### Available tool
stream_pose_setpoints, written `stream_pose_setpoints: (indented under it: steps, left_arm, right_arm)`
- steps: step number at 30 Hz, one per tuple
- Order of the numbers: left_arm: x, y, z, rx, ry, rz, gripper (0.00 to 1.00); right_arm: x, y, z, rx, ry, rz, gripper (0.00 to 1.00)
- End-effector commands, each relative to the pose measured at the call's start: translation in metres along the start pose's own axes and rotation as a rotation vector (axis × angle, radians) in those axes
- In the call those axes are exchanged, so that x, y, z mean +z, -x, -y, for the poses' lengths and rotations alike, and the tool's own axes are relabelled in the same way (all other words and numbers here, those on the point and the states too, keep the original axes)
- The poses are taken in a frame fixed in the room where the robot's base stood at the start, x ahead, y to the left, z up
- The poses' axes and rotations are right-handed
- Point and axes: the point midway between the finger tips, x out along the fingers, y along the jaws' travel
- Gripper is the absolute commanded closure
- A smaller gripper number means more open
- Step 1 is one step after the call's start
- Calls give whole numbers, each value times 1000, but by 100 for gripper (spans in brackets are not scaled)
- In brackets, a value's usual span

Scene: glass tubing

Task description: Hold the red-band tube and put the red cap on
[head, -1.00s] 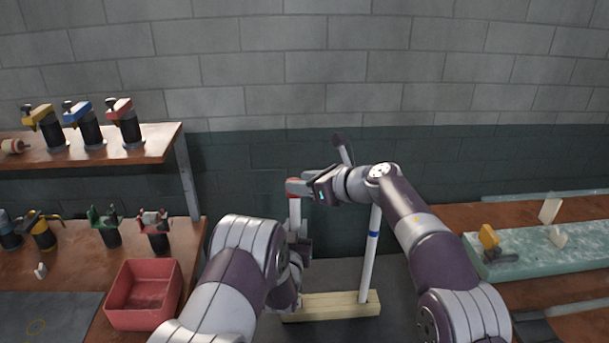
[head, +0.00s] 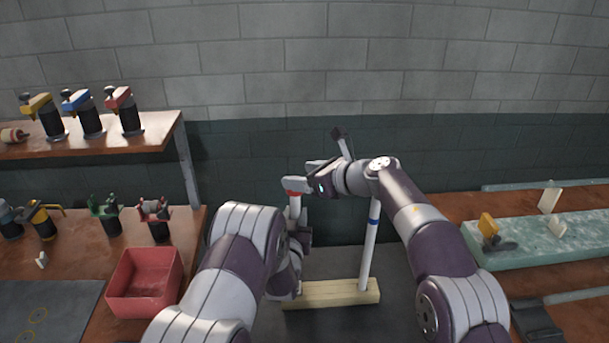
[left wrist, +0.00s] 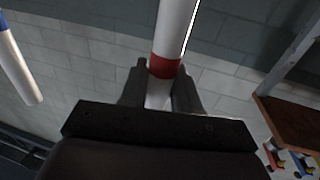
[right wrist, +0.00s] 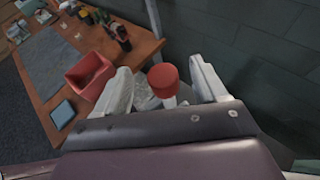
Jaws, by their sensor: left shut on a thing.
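The red-band tube (left wrist: 164,66) is white and stands upright; its upper part shows in the head view (head: 295,208). My left gripper (head: 298,238) is shut on it, with its fingers beside the red band in the left wrist view (left wrist: 160,88). The red cap (right wrist: 163,78) sits on the tube's top end in the right wrist view and shows as a red strip in the head view (head: 294,192). My right gripper (right wrist: 163,85) is open, with one finger on each side of the cap and a gap visible to each.
A blue-banded white tube (head: 370,240) stands on the wooden block (head: 330,293) just to the right. A red bin (head: 143,283) and several clamps stand on the left bench. A pale green slab (head: 550,240) lies on the right bench.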

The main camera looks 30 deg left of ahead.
Motion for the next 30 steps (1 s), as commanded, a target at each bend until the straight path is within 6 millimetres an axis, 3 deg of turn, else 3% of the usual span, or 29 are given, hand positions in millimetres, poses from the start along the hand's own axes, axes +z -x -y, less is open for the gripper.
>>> stream_pose_setpoints:
  steps: [8,11,21,25,30]
  left_arm:
    - [0,0,0,0,0,0,100]
    - [0,0,0,0,0,0,100]
    - [0,0,0,0,0,0,100]
    - [0,0,0,0,0,0,100]
    - [0,0,0,0,0,-1,100]
  right_arm:
    - [1,6,0,0,1,0,28]
    - [2,22,1,-2,-1,0,28]
    - [0,103,1,-3,-1,0,28]
    - [-1,117,0,-1,-1,-1,28]
    - [0,120,0,0,0,0,28]
